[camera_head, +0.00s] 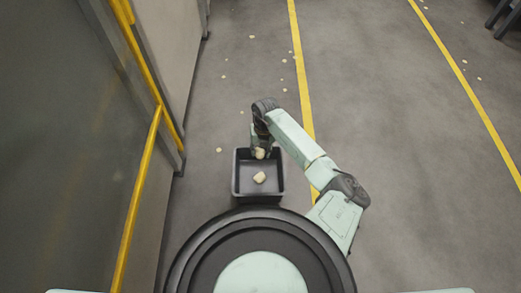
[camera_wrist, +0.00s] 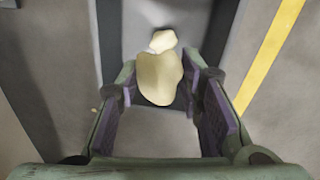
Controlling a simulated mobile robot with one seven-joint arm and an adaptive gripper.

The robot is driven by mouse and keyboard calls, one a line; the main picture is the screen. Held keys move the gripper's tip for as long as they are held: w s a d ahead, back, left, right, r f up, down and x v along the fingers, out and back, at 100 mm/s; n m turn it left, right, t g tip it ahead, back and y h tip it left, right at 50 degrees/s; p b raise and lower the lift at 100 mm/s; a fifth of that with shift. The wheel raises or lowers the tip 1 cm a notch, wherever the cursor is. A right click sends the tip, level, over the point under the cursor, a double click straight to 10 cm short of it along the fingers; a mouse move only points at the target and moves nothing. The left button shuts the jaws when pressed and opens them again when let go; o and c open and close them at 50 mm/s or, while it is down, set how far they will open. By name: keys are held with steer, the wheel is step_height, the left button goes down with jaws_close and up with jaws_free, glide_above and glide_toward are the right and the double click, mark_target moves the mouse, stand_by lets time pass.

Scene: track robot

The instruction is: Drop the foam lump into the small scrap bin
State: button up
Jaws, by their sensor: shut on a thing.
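A cream foam lump (camera_wrist: 158,82) sits between the fingers of my gripper (camera_wrist: 160,76), which is shut on it. In the head view the held lump (camera_head: 260,153) shows at the far edge of a dark, open square bin (camera_head: 236,188), just under my gripper (camera_head: 260,149). A second cream lump (camera_head: 260,178) lies on the bin floor near its middle. It also shows just past the held lump in the wrist view (camera_wrist: 163,40). I cannot tell how high the held lump is above the bin floor.
The bin is close in front of my round base. A grey wall with a yellow rail (camera_head: 138,200) runs along the left. A yellow floor line (camera_head: 301,75) passes to the right of the bin. Small pale scraps lie scattered on the floor. The floor to the right is mostly clear.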

mark_target(261, 155)
step_height(261, 155, down, 4)
steer(key=b, duration=0.3)
steer(key=shift+f, duration=0.1)
steer(key=o, duration=0.9)
steer(key=shift+r, duration=0.2)
steer(key=r, duration=0.7)
steer(key=d+r, duration=0.1)
steer(key=r, duration=0.3)
steer(key=shift+r, duration=0.4)
